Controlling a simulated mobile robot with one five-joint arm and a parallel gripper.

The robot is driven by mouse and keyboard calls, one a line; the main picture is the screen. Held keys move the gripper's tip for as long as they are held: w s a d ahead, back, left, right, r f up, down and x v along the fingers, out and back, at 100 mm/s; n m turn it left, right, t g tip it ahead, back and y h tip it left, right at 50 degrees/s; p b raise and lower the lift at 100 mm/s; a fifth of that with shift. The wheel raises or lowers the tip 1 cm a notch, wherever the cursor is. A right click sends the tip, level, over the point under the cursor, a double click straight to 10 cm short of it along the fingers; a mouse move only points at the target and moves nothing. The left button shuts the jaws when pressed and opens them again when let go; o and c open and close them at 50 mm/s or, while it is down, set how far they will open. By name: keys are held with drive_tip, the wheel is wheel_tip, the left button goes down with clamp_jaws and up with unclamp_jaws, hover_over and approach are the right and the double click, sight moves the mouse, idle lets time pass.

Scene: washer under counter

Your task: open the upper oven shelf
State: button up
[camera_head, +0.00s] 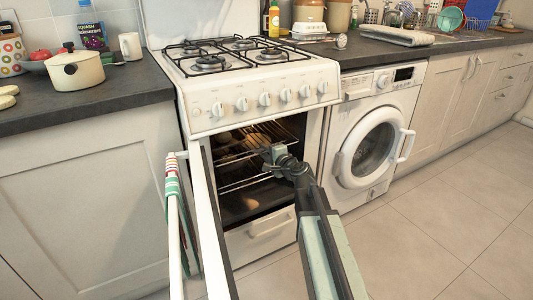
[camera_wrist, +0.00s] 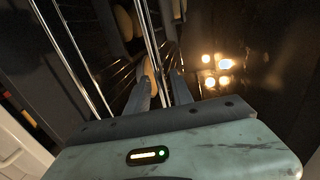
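The oven (camera_head: 262,150) under the gas hob stands with its door (camera_head: 208,225) swung open to the left. Inside, the upper wire shelf (camera_head: 236,160) bears several brown, roll-like items (camera_head: 256,140). A lower rack (camera_head: 240,184) shows beneath it. My gripper (camera_head: 273,153) is at the oven's opening, close to the upper shelf's front. In the wrist view, its two fingers (camera_wrist: 164,88) are apart, and thin metal shelf bars (camera_wrist: 149,45) run down between them. Whether the fingers touch the bars cannot be told. My arm hides the right part of the opening.
The open door with a striped towel (camera_head: 174,205) stands left of my arm. A washing machine (camera_head: 372,145) is close on the right, its door handle sticking out. A cream pot (camera_head: 75,72) sits on the left counter. The tiled floor at right is clear.

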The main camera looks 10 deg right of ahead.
clamp_jaws()
drive_tip(key=shift+s, duration=0.1)
idle(1.1)
